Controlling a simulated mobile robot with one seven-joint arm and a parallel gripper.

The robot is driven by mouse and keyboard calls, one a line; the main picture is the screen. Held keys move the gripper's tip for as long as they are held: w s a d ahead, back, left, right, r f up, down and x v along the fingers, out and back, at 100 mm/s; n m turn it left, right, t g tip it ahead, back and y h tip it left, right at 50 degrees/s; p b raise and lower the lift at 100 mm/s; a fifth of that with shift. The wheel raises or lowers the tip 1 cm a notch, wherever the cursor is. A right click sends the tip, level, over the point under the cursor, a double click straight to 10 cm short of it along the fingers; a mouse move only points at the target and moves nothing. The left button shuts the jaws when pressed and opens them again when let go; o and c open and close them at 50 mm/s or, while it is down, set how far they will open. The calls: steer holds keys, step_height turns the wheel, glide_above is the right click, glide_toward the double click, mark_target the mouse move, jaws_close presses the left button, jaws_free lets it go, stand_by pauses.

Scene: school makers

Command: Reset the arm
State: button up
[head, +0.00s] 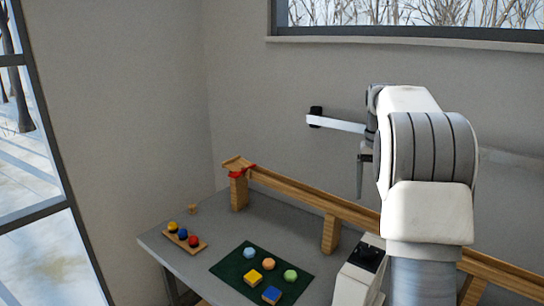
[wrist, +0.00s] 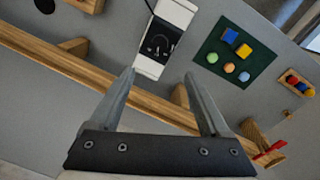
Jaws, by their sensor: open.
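My gripper (wrist: 160,76) shows in the wrist view with its two grey fingers apart and nothing between them. In the head view, my arm rises at the right, bent at the top, and my gripper (head: 360,172) is partly hidden behind it, with a dark finger pointing down. It appears to be above the wooden track (head: 310,202), apart from the table (head: 215,265). The wrist view looks down on the track (wrist: 85,73), which runs behind the fingers.
A green mat (head: 228,267) holds several coloured blocks and balls. A wooden holder (head: 186,240) with three balls stands at the left. A white device with a black top (head: 367,257) stands near my arm. A red piece (head: 242,171) is on the track's high end. Walls stand behind.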

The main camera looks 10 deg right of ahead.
steer(key=s+a+r+n+t, duration=0.1)
steer(key=s+a+r+t, duration=0.15)
steer(key=s+a, duration=0.4)
steer(key=s+a+r+n+t, duration=0.1)
steer(key=s+a+r+n, duration=0.1)
steer(key=s+a+r, duration=0.35)
steer(key=s+a+f+n+t, duration=0.1)
steer(key=s+a+f, duration=0.3)
steer(key=s+a, duration=0.2)
steer(key=s+a+f+n+t, duration=0.1)
steer(key=s+a+f, duration=0.3)
steer(key=s, duration=0.5)
steer(key=shift+a+f+y, duration=0.2)
steer(key=shift+a+y, duration=0.2)
steer(key=shift+a, duration=0.45)
steer(key=shift+t, duration=0.25)
steer(key=c, duration=0.5)
steer(key=shift+d, duration=0.2)
